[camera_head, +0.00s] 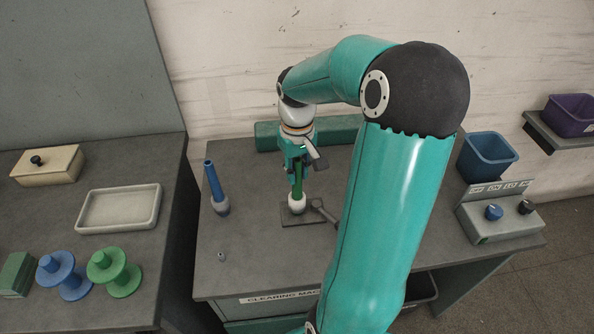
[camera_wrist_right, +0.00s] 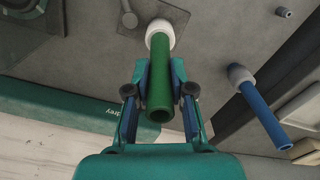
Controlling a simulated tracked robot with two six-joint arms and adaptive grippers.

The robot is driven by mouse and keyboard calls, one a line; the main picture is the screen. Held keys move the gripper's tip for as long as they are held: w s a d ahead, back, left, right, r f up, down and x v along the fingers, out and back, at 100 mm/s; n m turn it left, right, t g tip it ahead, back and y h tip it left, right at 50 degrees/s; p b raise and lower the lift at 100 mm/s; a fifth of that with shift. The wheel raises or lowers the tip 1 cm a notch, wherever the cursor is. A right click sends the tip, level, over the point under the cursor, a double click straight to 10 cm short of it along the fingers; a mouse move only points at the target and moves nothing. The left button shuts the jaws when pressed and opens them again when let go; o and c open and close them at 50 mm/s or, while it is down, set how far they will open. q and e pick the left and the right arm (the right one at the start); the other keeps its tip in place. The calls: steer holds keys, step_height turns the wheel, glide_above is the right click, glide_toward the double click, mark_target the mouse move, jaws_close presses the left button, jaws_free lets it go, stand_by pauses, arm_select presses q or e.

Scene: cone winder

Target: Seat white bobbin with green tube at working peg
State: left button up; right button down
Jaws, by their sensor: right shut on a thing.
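The white bobbin (camera_head: 297,204) with the green tube (camera_head: 297,181) stands about upright at the dark square plate (camera_head: 290,219) on the table. It also shows in the wrist view, with its white part (camera_wrist_right: 160,31) at the plate (camera_wrist_right: 185,14) and its green tube (camera_wrist_right: 160,78) toward me. My right gripper (camera_head: 297,166) is shut on the green tube from above; its fingers (camera_wrist_right: 160,85) lie on both sides of it. The working peg is hidden, and I cannot tell whether the bobbin rests fully on the plate. My left gripper is out of view.
A bobbin with a blue tube (camera_head: 214,182) stands left of the plate. A small bare peg (camera_head: 222,257) is nearer the front. A lever (camera_head: 322,209) sits beside the plate. A control box (camera_head: 497,217) and blue bin (camera_head: 487,160) are at right; a tray (camera_head: 119,225) is at left.

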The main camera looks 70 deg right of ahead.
steer(key=c, duration=0.9)
jaws_free()
step_height(320, 180, up, 12)
steer(key=shift+f, duration=0.1)
